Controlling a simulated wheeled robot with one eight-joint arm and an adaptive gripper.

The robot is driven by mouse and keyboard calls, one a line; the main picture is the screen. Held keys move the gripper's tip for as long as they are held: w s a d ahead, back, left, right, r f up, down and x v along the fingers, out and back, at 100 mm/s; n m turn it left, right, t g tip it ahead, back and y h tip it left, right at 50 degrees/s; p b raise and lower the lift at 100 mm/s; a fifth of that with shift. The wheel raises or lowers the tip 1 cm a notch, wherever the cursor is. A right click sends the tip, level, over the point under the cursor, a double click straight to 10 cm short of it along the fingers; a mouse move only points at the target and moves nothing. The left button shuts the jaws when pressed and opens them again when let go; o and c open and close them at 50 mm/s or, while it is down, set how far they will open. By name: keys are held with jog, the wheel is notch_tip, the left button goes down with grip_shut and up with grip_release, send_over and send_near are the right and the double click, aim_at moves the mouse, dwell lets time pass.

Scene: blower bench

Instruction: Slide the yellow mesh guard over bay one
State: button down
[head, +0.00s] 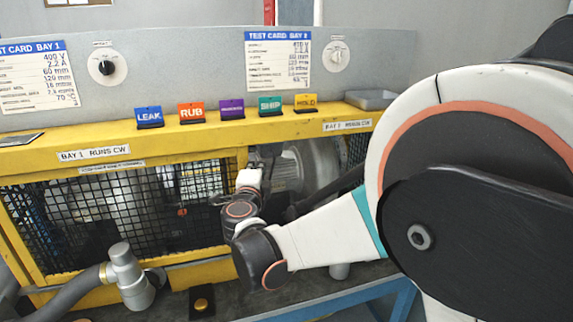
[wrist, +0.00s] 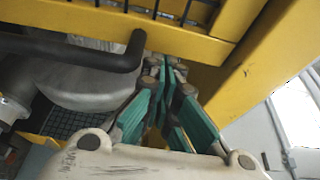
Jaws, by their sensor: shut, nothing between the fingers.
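The yellow-framed black mesh guard (head: 110,215) stands across the front of the left bay, below the label "BAY 1 RUNS CW" (head: 94,153). In the wrist view a yellow frame with mesh (wrist: 200,45) runs across the top; I cannot tell which panel it belongs to. My gripper (wrist: 165,72) is shut and empty, its teal fingers together just below that frame. A black bar (wrist: 90,50) bends up close to the left of the fingertips; contact is unclear. In the head view my wrist hides the fingers.
A grey ribbed motor (head: 308,165) shows in the opening right of the mesh. Coloured signs (head: 191,112) stand along the yellow top beam, with a grey tray (head: 370,99) at its right. A grey pipe fitting (head: 130,275) stands in front at lower left.

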aim_at(241, 166)
jog(key=shift+s+a, duration=0.25)
jog(key=shift+a, duration=0.5)
jog(key=shift+s+a, duration=0.25)
jog(key=shift+a, duration=0.5)
jog(key=shift+s+a, duration=0.25)
jog(key=shift+a, duration=0.5)
